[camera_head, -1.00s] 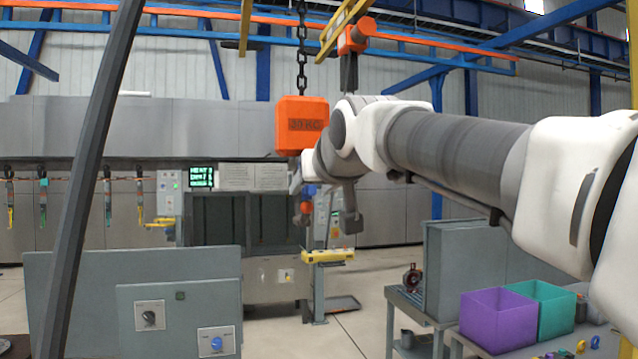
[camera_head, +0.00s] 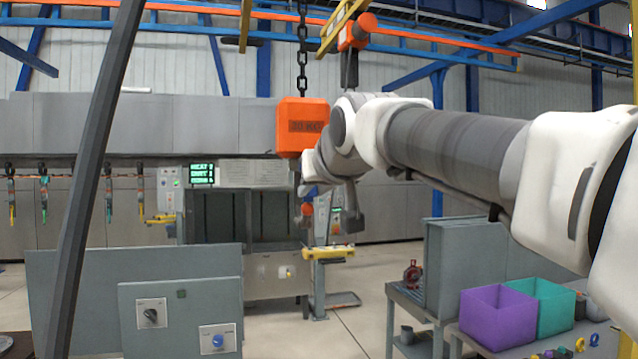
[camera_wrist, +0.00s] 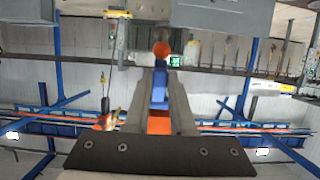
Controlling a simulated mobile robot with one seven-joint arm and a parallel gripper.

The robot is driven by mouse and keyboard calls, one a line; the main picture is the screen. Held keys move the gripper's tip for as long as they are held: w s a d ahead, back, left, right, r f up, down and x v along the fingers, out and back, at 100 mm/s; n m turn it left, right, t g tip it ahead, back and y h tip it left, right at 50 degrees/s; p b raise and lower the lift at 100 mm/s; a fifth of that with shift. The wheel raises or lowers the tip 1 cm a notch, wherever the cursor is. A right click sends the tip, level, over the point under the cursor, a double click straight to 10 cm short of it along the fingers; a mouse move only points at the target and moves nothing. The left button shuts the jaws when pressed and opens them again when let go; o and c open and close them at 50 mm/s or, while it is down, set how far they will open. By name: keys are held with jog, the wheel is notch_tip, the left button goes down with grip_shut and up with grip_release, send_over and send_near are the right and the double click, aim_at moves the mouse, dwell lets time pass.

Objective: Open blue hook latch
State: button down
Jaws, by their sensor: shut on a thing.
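The blue hook latch (camera_wrist: 159,88) shows in the wrist view as a narrow blue piece between my two grey fingers. My gripper (camera_wrist: 160,74) is shut on it. In the head view my gripper (camera_head: 310,181) is beneath the orange hoist block (camera_head: 302,128), which hangs on a chain. A bit of blue (camera_head: 309,191) and the orange ball (camera_head: 307,210) show there, but my wrist hides most of the hook and the grip.
A yellow-topped stand (camera_head: 328,253) is below the hook. A grey control cabinet (camera_head: 180,320) stands at the lower left. A purple bin (camera_head: 497,312) and a teal bin (camera_head: 545,305) stand on a bench at the right. A dark slanted post (camera_head: 95,180) crosses the left side.

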jog(key=shift+s+r+g+p, duration=0.15)
jog(key=shift+r+g+p, duration=0.35)
jog(key=shift+p, duration=0.8)
jog(key=shift+s+d+r+g+h+p, duration=0.15)
jog(key=shift+s+r+g+h+p, duration=0.15)
jog(key=shift+r+g+p, duration=0.15)
jog(key=shift+s+d+r+g+h, duration=0.1)
jog(key=shift+s+r+g+h, duration=0.1)
jog(key=shift+r+g, duration=0.45)
jog(key=shift+s+r+g+h, duration=0.2)
jog(key=shift+r+g, duration=0.2)
jog(key=shift+g, duration=0.3)
